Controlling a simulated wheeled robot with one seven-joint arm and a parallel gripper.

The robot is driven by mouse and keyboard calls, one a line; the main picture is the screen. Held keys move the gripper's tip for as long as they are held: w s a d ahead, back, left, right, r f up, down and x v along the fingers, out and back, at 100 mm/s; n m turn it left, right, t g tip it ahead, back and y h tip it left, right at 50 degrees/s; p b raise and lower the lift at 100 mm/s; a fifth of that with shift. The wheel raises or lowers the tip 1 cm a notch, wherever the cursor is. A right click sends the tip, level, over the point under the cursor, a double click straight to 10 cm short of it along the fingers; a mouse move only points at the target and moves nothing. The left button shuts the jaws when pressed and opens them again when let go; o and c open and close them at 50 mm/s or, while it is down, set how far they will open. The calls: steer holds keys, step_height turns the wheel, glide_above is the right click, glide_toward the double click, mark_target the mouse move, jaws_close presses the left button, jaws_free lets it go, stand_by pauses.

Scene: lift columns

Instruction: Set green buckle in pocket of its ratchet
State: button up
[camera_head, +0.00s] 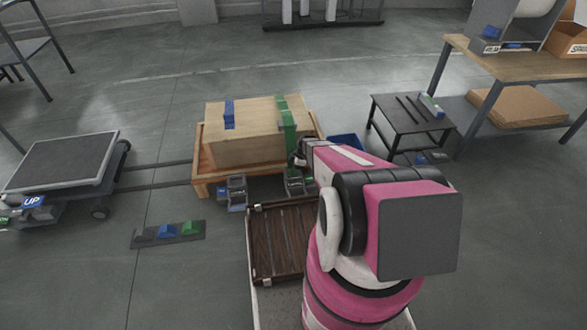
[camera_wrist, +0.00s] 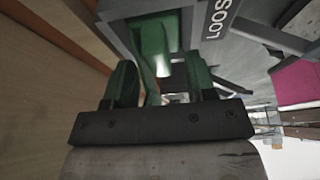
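In the wrist view the green buckle (camera_wrist: 154,40) sits inside the grey frame of a ratchet (camera_wrist: 192,22) with lettering on its side that looks like LOOSE. How deep it sits is unclear. My gripper (camera_wrist: 160,75) is just below it, its two dark green fingers apart with a gap between them. A thin green strip shows in the gap. In the head view the green strap (camera_head: 288,127) hangs down the crate's front above the right ratchet (camera_head: 295,184). My gripper (camera_head: 300,152) is beside that strap, largely hidden by my pink arm.
The wooden crate (camera_head: 250,145) rests on a wooden base with a blue strap (camera_head: 229,113) and a second ratchet (camera_head: 237,190). A slatted deck (camera_head: 277,240) lies in front. A plate with coloured blocks (camera_head: 145,239) is on the floor. A black table (camera_head: 413,118) stands right.

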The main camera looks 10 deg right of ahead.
steer(key=v, duration=1)
steer(key=shift+d+r, duration=0.2)
steer(key=shift+r, duration=0.15)
steer(key=s+a+r+m+h, duration=0.2)
steer(key=s+r+m, duration=0.7)
steer(key=r, duration=0.4)
steer(key=s+a+r+m+h, duration=0.2)
steer(key=s+r+m, duration=0.7)
steer(key=s+r, duration=0.3)
steer(key=shift+s+r, duration=0.15)
steer(key=shift+r, duration=0.4)
